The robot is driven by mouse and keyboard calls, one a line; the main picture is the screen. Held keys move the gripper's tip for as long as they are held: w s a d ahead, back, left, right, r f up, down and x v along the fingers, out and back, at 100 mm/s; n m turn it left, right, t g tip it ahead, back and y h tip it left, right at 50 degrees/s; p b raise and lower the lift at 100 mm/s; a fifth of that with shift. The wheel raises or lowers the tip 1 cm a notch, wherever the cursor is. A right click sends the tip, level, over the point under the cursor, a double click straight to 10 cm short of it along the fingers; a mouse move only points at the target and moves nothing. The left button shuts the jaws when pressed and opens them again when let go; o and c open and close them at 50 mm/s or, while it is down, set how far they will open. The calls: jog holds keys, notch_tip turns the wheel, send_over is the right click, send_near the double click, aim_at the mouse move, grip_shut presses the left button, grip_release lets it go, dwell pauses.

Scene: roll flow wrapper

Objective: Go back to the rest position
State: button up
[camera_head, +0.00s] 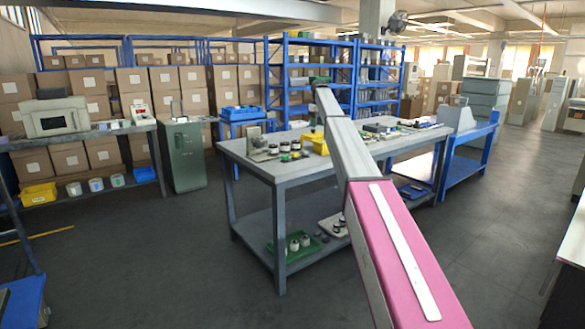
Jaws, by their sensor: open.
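My arm rises from the bottom right of the head view as a pink link with a white strip, then a grey-white link that narrows to a dark end near the upper middle. I make out no gripper fingers; my gripper is hidden or out of view. A grey workbench (300,172) stands behind the arm, with a lower shelf. My arm covers part of its top.
Small jars, a yellow bin (314,142) and other items lie on the bench. A green tray (297,246) is on its lower shelf. A green cabinet (184,157) and blue shelving (311,75) stand behind. The floor (130,265) at left is mostly clear.

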jog(key=s+d+f+m, duration=0.2)
jog(key=s+f, duration=1.3)
jog(key=s+d+f+m, duration=0.1)
jog(key=s+d+f, duration=0.1)
jog(key=s+f, duration=1.3)
jog(key=s+f+m, duration=0.1)
jog(key=s+f, duration=0.4)
jog(key=s, duration=0.6)
jog(key=s+d+f+m, duration=0.1)
jog(key=s+f, duration=0.4)
jog(key=s, duration=0.7)
jog(key=s+f+m, duration=0.2)
jog(key=s+f, duration=0.3)
jog(key=s, duration=0.6)
jog(key=shift+s+d+f, duration=0.15)
jog(key=shift+s+d, duration=0.15)
jog(key=shift+d, duration=0.05)
